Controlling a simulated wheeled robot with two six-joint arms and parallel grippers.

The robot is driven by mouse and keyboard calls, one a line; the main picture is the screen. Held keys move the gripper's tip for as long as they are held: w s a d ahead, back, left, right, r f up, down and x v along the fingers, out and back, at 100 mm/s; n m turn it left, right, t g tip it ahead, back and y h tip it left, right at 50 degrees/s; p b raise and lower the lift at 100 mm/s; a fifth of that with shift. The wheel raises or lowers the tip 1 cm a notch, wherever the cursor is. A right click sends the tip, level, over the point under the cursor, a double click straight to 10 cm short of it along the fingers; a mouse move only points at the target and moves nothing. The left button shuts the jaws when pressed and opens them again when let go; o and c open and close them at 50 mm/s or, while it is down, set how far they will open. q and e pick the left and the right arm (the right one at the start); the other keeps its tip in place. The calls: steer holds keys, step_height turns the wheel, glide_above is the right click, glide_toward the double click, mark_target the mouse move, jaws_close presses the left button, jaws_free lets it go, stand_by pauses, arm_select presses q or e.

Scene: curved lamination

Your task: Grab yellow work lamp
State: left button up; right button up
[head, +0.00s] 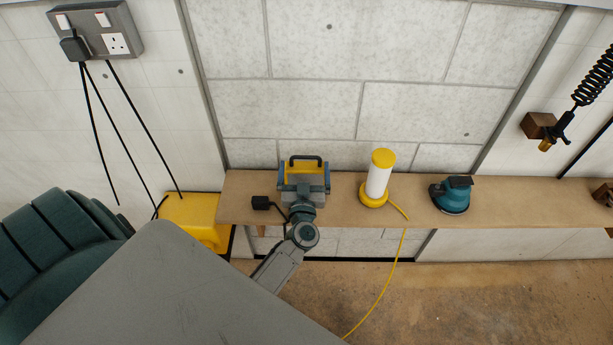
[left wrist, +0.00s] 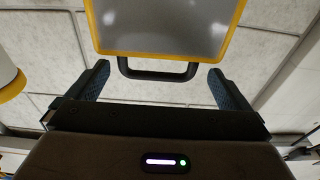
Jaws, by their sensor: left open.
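The yellow work lamp (head: 303,168) stands on the wooden shelf in the head view, with a dark carrying handle on top. In the left wrist view, its yellow frame and grey panel (left wrist: 165,28) fill the top middle, with the dark handle (left wrist: 158,72) towards me. My left gripper (head: 304,181) is open in front of the lamp, its two blue-grey fingers spread to either side. In the wrist view, the handle lies between the fingertips (left wrist: 160,74), with gaps on both sides. My gripper and arm hide the lamp's lower part. My right gripper is not in view.
A white cylinder with yellow cap and base (head: 378,180) stands right of the lamp, its yellow cord hanging down. A teal sander (head: 453,194) lies farther right. A small black block (head: 261,202) sits left of my gripper. A yellow box (head: 190,217) stands at the shelf's left end.

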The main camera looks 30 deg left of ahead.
mark_target(306, 161)
arm_select(q)
steer(key=p+x, duration=0.1)
steer(key=x, duration=0.3)
steer(key=shift+w+r, duration=0.1)
steer(key=shift+w, duration=0.1)
steer(key=shift+w+a, duration=0.25)
steer(key=shift+w, duration=0.15)
steer(key=shift+s, duration=0.1)
steer(key=c, duration=1.7)
steer(key=shift+c, duration=0.7)
